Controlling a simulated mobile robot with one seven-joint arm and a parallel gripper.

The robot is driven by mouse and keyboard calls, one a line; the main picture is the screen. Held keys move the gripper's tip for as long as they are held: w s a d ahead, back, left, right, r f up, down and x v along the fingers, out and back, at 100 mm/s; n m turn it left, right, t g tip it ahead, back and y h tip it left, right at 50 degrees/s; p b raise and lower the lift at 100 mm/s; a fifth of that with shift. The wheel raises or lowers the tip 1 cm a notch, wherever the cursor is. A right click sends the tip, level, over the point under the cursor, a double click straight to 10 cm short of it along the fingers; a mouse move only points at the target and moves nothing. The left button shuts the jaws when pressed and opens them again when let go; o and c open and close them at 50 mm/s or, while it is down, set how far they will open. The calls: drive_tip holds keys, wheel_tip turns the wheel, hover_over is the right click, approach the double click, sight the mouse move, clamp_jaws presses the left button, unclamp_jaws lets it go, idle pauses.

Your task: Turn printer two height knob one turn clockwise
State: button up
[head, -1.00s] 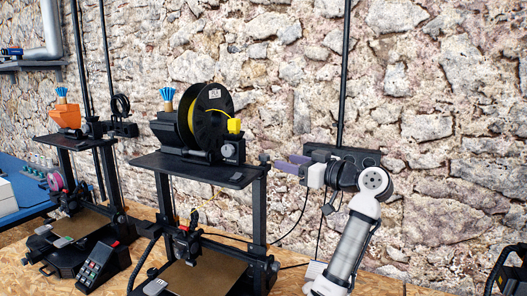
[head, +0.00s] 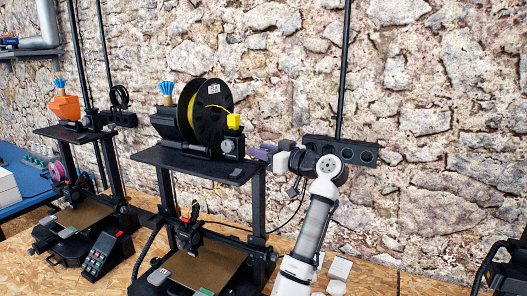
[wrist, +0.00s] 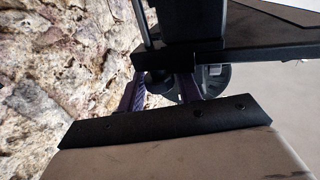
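Printer two appears to be the middle printer (head: 200,157), with a black shelf on top. My gripper (head: 262,153) is at the upper right corner of its frame, with its purple fingers pointing left. In the wrist view the two fingers (wrist: 160,92) stand apart, with a dark rounded part (wrist: 158,78), apparently the height knob, between them at the foot of a thin rod. I see no clear contact on both sides, so the gripper looks open around it. In the head view the fingers hide the knob.
A black spool (head: 212,112) and a feeder (head: 233,145) sit on the shelf close to my gripper. Another printer (head: 85,190) stands left, and part of one (head: 505,265) shows at the right edge.

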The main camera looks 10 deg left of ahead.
drive_tip(key=c, duration=0.5)
drive_tip(key=shift+f+m+t+h+b, duration=0.35)
drive_tip(key=shift+t+b, duration=0.25)
drive_tip(key=shift+b, duration=0.2)
drive_tip(key=shift+c, duration=0.2)
drive_tip(key=shift+m+t+h+b, duration=0.35)
drive_tip(key=shift+m+t+b, duration=0.15)
drive_tip(key=shift+t, duration=0.2)
drive_tip(key=shift+r+m+t+h, duration=0.3)
drive_tip(key=shift+m+t+h, duration=0.4)
drive_tip(key=shift+m+t, duration=0.1)
drive_tip(key=o, duration=0.9)
drive_tip(key=b+v, duration=0.5)
drive_tip(key=v, duration=0.9)
drive_tip(key=shift+b, duration=0.35)
